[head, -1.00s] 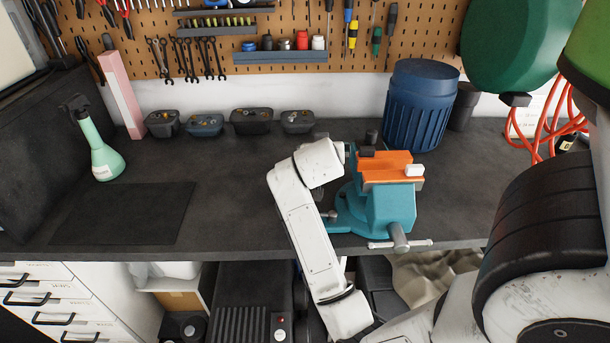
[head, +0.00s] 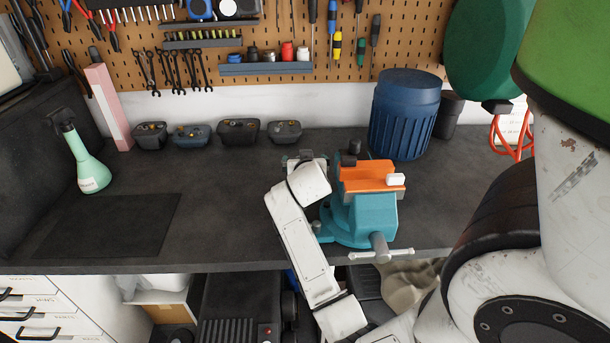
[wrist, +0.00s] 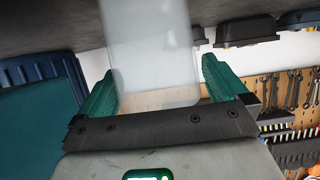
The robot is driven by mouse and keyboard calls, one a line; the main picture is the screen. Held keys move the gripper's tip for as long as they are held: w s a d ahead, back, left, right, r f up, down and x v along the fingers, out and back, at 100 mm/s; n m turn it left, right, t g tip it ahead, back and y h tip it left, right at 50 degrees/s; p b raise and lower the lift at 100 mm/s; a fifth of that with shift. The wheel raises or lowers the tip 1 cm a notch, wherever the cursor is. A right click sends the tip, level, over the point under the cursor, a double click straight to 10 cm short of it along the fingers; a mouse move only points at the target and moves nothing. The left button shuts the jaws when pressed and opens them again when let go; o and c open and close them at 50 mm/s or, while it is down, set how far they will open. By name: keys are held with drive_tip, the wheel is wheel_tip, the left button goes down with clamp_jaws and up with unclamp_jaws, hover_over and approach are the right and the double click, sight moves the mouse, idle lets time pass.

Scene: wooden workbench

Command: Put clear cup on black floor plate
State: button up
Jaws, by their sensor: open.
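The clear cup (wrist: 152,45) shows in the wrist view as a pale, see-through shape between the green fingers of my gripper (wrist: 160,84). The fingers are open on either side of it; whether either touches it, I cannot tell. In the head view my gripper is mostly hidden behind my white wrist, just left of the vise, and I cannot make out the cup there. The black floor plate (head: 110,226) is a thin dark rectangle lying flat at the left front of the bench, with nothing on it.
A teal and orange vise (head: 362,212) stands close to the right of my wrist. A green spray bottle (head: 88,168) stands behind the plate. Several small bins (head: 238,132) line the back, and a blue barrel (head: 404,115) is at the back right. The bench's middle left is clear.

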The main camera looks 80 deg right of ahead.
drive_tip(key=shift+c, duration=0.2)
drive_tip(key=c, duration=1.1)
